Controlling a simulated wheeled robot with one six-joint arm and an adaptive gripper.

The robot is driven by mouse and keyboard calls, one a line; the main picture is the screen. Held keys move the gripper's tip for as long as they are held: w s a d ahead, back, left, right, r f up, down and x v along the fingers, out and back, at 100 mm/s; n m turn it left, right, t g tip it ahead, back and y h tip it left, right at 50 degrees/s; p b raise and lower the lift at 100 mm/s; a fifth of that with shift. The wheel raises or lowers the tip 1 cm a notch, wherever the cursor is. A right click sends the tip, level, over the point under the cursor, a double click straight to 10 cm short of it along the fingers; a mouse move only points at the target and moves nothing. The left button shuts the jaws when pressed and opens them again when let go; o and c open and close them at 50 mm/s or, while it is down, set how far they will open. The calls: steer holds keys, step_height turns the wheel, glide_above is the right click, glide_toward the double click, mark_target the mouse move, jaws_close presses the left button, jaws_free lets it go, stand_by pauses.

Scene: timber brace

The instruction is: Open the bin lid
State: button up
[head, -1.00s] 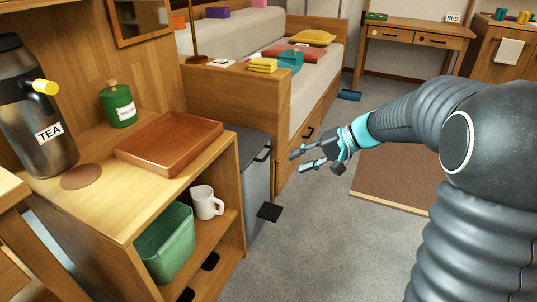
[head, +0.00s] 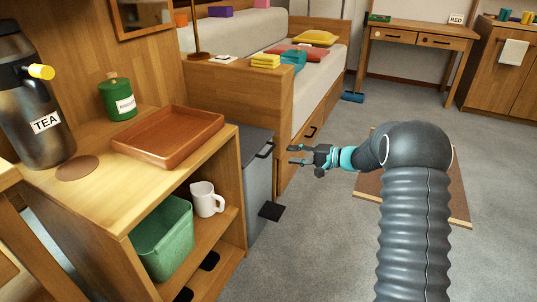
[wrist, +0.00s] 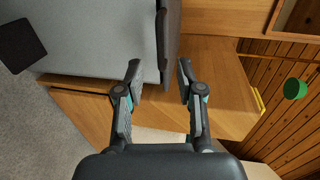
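The grey bin (head: 258,190) stands on the floor between the wooden shelf unit and the bed. Its dark lid (head: 252,142) is closed, with a black handle (head: 265,151) at the front edge. My gripper (head: 293,154) is open and empty, to the right of the handle and apart from it. In the wrist view the two fingers (wrist: 160,75) are spread, and the handle (wrist: 161,45) lies ahead of the gap between them. The bin's front (wrist: 100,40) fills the upper left there. A black pedal (head: 271,212) sticks out at the bin's foot.
The shelf unit with a brown tray (head: 168,137), a green basket (head: 163,240) and a white mug (head: 207,199) stands left of the bin. The bed's wooden drawers (head: 305,140) are close behind my gripper. The grey floor in front of the bin is clear.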

mark_target(269, 151)
steer(key=x, duration=1)
steer(key=shift+c, duration=0.2)
jaws_close()
